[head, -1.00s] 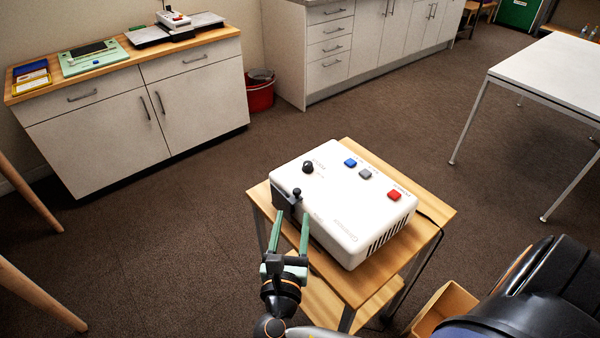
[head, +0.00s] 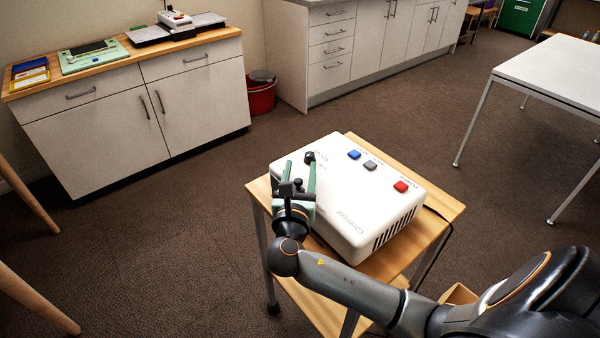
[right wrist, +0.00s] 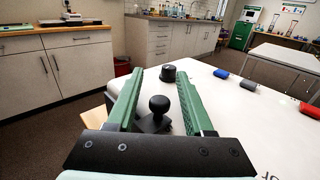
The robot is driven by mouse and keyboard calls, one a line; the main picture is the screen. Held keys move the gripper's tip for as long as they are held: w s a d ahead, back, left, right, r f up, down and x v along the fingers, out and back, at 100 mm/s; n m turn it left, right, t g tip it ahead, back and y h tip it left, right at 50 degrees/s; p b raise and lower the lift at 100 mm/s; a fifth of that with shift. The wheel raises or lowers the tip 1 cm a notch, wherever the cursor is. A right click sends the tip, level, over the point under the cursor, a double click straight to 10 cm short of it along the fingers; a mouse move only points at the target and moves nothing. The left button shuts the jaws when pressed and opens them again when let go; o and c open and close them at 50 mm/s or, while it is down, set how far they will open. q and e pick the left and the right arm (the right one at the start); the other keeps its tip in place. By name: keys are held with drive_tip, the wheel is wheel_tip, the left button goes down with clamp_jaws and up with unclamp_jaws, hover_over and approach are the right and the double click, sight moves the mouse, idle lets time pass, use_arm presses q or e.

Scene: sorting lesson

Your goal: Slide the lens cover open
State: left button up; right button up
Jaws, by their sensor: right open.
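The white projector (head: 352,205) sits on a small wooden trolley. Its lens cover has a black ball-topped knob (right wrist: 159,106), clear in the right wrist view at the projector's near left edge. My right gripper (head: 300,168) is open, with its green fingers reaching over that edge. In the right wrist view the fingers (right wrist: 158,85) stand on either side of the ball knob, with gaps on both sides. The gripper and wrist hide most of the cover in the head view. My left gripper is in neither view.
A round black dial (head: 309,158) stands on the projector top just beyond the fingertips. Blue (head: 354,155), grey (head: 370,165) and red (head: 401,186) buttons lie to the right. The trolley top (head: 440,205) has a narrow free margin. A cabinet (head: 130,105) stands at left.

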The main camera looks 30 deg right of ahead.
clamp_jaws()
idle(0.3)
idle(1.1)
